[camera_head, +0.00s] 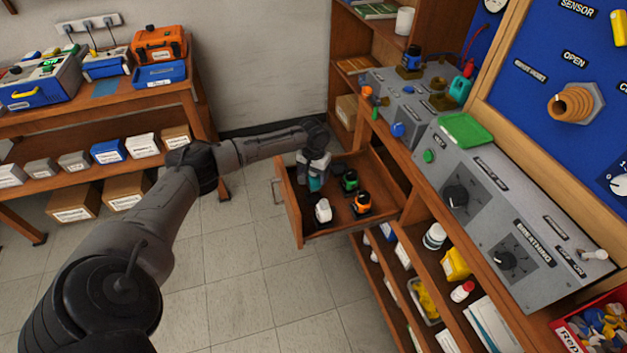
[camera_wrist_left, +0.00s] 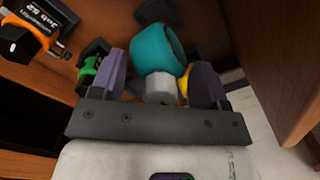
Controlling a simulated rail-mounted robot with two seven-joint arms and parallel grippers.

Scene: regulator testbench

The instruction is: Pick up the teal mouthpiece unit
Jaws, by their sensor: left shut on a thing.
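The teal mouthpiece unit (camera_wrist_left: 158,48) shows in the left wrist view as a teal ring-shaped body with a pale grey stub (camera_wrist_left: 160,88). It is between the fingers of my left gripper (camera_wrist_left: 163,85), which is shut on it. In the head view only a small teal patch (camera_head: 315,184) shows under my left gripper (camera_head: 315,174), at the back left of the open drawer (camera_head: 340,236). Whether the unit touches the drawer floor, I cannot tell. My right gripper is not in view.
The drawer also holds a white unit (camera_head: 323,210), a green-banded unit (camera_head: 349,182) and an orange-topped unit (camera_head: 361,203). The drawer walls stand close around the gripper. A grey testbench panel (camera_head: 500,220) is to the right. The tiled floor (camera_head: 260,290) is clear.

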